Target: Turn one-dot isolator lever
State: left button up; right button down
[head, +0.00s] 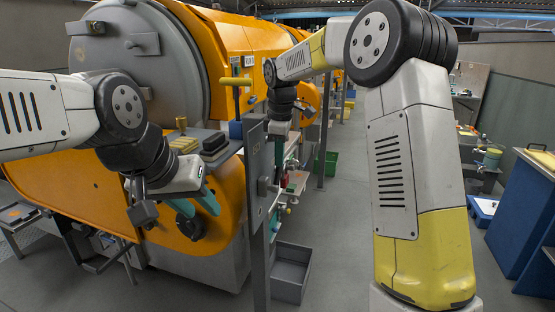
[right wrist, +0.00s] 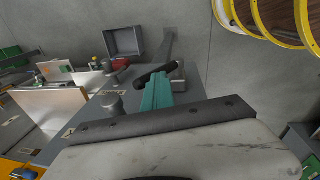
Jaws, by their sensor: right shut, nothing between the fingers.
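In the right wrist view my right gripper (right wrist: 157,88) is shut and empty, its teal fingers together. The fingertips lie right at a black lever handle (right wrist: 152,74) beside a small grey box on a grey panel (right wrist: 90,128); I cannot tell whether they touch. Pale labels show on the panel, but the dot marks are too small to read, so I cannot tell which lever is the one-dot one. In the head view the upright grey panel (head: 255,165) stands left of my right wrist. My left gripper (head: 200,208) is open and empty above a black knob (head: 191,226) on the orange machine.
The orange machine (head: 225,60) fills the left and back. A grey bin (head: 291,272) stands on the floor and a green crate (head: 327,164) farther back. Open floor lies beyond the panel.

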jog(key=shift+w+d+f, duration=0.15)
jog(key=shift+w, duration=0.3)
jog(key=shift+w+d+f, duration=0.15)
jog(key=shift+w, duration=0.25)
